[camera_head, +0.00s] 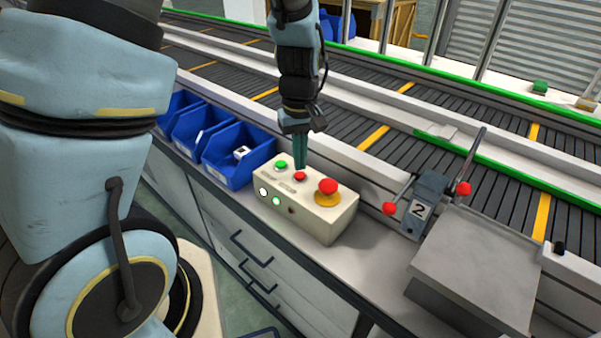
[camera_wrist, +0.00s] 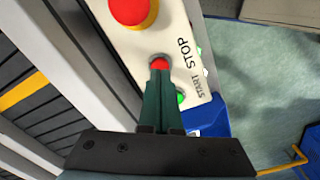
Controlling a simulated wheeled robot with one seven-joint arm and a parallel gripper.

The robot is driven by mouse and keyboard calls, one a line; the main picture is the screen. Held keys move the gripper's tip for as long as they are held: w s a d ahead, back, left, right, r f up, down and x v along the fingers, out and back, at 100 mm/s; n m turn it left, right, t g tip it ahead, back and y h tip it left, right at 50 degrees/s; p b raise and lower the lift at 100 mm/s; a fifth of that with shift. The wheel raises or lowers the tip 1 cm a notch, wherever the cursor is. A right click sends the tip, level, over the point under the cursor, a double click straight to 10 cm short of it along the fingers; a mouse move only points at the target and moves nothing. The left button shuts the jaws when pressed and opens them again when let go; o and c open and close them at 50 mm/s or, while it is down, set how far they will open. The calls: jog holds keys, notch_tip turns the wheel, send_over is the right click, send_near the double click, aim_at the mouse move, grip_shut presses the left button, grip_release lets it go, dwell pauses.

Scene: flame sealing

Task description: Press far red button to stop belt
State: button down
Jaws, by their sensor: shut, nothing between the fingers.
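A cream control box (camera_head: 328,225) stands on the bench beside the belt. It bears a green button (camera_head: 281,165), a small red button (camera_head: 299,176) and a large red mushroom button on a yellow collar (camera_head: 327,187). My gripper (camera_head: 301,165) points down, shut and empty, with its tips at the small red button. In the wrist view the fingertips (camera_wrist: 160,68) overlap the edge of the small red button (camera_wrist: 159,62), beside the word STOP. I cannot tell whether they touch it. The large red button (camera_wrist: 130,10) is partly cut off at the top; the green button (camera_wrist: 181,98) is partly hidden by the fingers.
Blue bins (camera_head: 231,170) stand left of the box, one holding a small white item. A grey device marked 2 (camera_head: 425,205) with red-knobbed levers stands to the right, near a grey metal box (camera_head: 475,265). The slatted conveyor belt (camera_head: 350,105) runs behind.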

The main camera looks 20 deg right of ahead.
aim_at(300, 174)
jog(key=shift+f+b, duration=0.65)
jog(key=shift+f, duration=0.3)
dwell(0.5)
notch_tip(300, 174, up, 8)
jog(key=p, duration=0.7)
dwell(0.6)
jog(key=a+r, duration=0.4)
jog(key=a, duration=0.8)
jog(key=w+a+r+m+t, duration=0.1)
jog(key=a+r, duration=0.3)
jog(key=a, duration=0.9)
jog(key=shift+a+r+t, duration=0.2)
jog(key=shift+r+t, duration=0.1)
jog(key=shift+r, duration=0.05)
jog(key=shift+w, duration=0.1)
